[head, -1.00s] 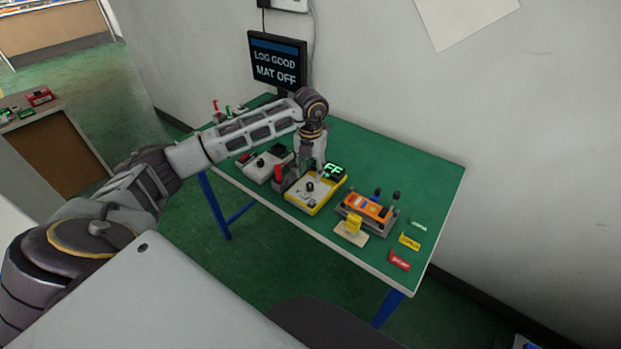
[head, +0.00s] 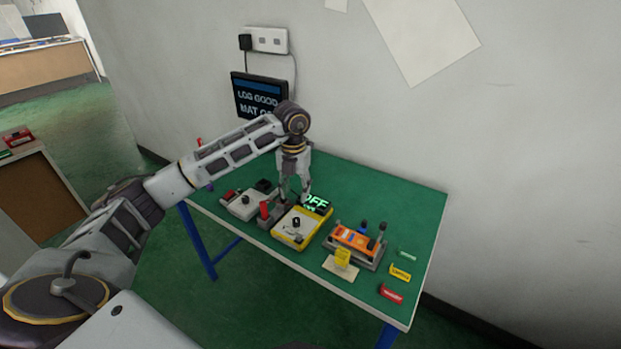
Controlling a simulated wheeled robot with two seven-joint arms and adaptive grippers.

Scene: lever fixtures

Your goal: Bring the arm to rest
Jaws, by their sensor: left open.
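My left arm reaches in from the left over the green table. My left gripper (head: 293,192) points down, open and empty, just behind and above the yellow-edged lever box (head: 290,237). That box has a dark knob on its pale top, and a small display (head: 316,203) with green "OFF" letters stands at its back. Whether the fingertips touch anything, I cannot tell. A fixture with a red-topped lever (head: 265,210) stands at the box's left. My right gripper is not in view.
A grey-white lever box (head: 244,203) sits farther left, and an orange fixture (head: 355,241) with several knobs sits to the right. A yellow sign (head: 342,258) and small yellow and red tags lie near the front right. The table's back right is clear.

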